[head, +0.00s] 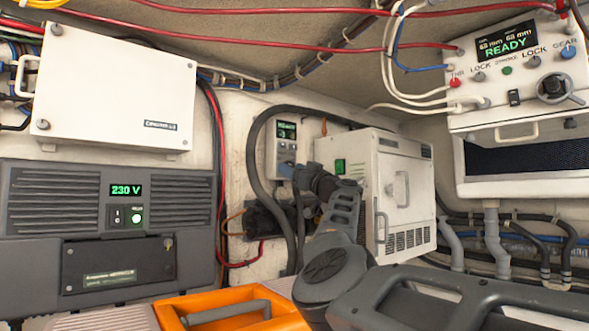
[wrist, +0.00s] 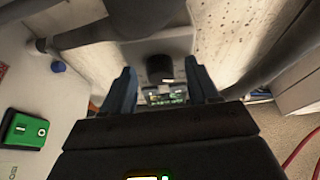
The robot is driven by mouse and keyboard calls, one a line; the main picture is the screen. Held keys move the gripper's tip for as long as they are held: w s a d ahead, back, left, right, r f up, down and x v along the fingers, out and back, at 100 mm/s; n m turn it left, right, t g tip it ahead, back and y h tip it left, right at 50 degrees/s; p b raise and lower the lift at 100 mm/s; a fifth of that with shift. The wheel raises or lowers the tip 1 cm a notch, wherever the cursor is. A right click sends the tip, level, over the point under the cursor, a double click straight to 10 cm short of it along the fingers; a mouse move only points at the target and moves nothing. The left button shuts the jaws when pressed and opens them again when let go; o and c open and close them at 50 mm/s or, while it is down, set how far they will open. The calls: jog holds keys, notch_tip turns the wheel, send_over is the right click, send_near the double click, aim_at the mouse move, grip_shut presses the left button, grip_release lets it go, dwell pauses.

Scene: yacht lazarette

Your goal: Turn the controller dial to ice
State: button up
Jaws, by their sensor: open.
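The controller (head: 284,152) is a small pale box on the back wall with a lit green display (head: 287,130). In the wrist view its grey face (wrist: 180,48) fills the top middle, with a black round dial (wrist: 160,68) and the display (wrist: 165,96) below it. My gripper (wrist: 160,82) is open, with one dark finger to each side of the dial in that view. The fingers look apart from the dial. In the head view my gripper (head: 303,174) is just right of the controller and partly hides its lower part. I cannot read the dial's setting.
A white cabinet (head: 402,165) with a green switch (head: 340,166) stands close on the right of my gripper. A thick dark hose (head: 258,160) loops on the left. A grey 230 V unit (head: 40,240) is at left. An orange case (head: 175,312) is in front.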

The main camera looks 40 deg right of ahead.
jog(key=c, duration=1)
jog(key=shift+c, duration=0.2)
jog(key=shift+f+m+b, duration=0.15)
jog(key=shift+m+b, duration=0.3)
jog(key=shift+m, duration=0.05)
jog(key=shift+a+r+m+g+h+p, duration=0.25)
jog(key=shift+m+g+h+p, duration=0.55)
jog(key=shift+m, duration=2.75)
jog(key=shift+a+r+m+g+h+p, duration=0.3)
jog(key=shift+m+g+h, duration=1)
jog(key=shift+m, duration=2.3)
jog(key=shift+a+r+m+g+h+p, duration=0.15)
jog(key=shift+m+g+h+p, duration=0.4)
jog(key=shift+m+h, duration=2.05)
jog(key=shift+m+y, duration=0.8)
jog(key=shift+m, duration=0.45)
